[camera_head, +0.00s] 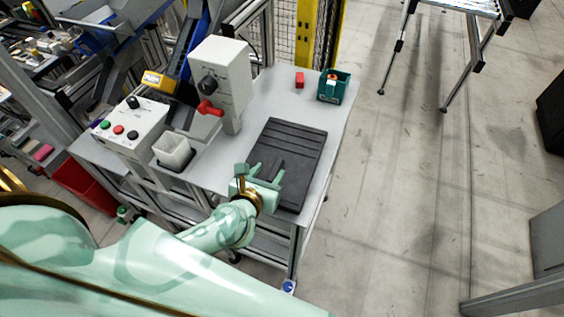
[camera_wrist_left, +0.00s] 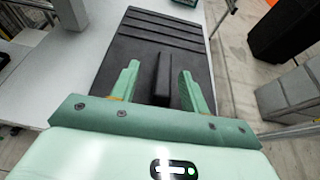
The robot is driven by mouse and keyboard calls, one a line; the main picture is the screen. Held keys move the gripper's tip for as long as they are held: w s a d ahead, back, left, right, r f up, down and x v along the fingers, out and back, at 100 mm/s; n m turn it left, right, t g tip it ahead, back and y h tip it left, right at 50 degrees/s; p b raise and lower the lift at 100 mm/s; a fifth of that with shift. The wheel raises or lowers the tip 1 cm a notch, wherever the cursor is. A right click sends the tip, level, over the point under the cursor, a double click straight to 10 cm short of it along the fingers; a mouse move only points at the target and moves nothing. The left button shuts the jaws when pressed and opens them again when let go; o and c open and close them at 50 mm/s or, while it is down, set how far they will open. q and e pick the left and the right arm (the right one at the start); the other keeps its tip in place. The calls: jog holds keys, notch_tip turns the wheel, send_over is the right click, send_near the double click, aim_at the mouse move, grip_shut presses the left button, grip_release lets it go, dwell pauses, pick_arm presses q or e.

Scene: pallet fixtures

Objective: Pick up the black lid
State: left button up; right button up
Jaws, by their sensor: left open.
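The black lid (camera_head: 293,148) lies flat on the white table, with parallel ridges across its far part and a raised bar in its near part. It also fills the middle of the left wrist view (camera_wrist_left: 158,33). My left gripper (camera_head: 267,175) is open over the near part of the lid. In the wrist view its two fingers (camera_wrist_left: 158,86) stand on either side of the raised bar (camera_wrist_left: 161,80), with gaps to it. Whether the fingertips touch the lid I cannot tell. My right gripper is not in view.
Open floor lies to the right.

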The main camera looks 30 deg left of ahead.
aim_at(278, 163)
pick_arm(q)
jog(key=x, duration=0.5)
jog(key=shift+w+d+f, duration=0.1)
jog(key=shift+w+d, duration=0.15)
jog(key=shift+d, duration=0.1)
grip_shut()
jog(key=shift+r, duration=0.2)
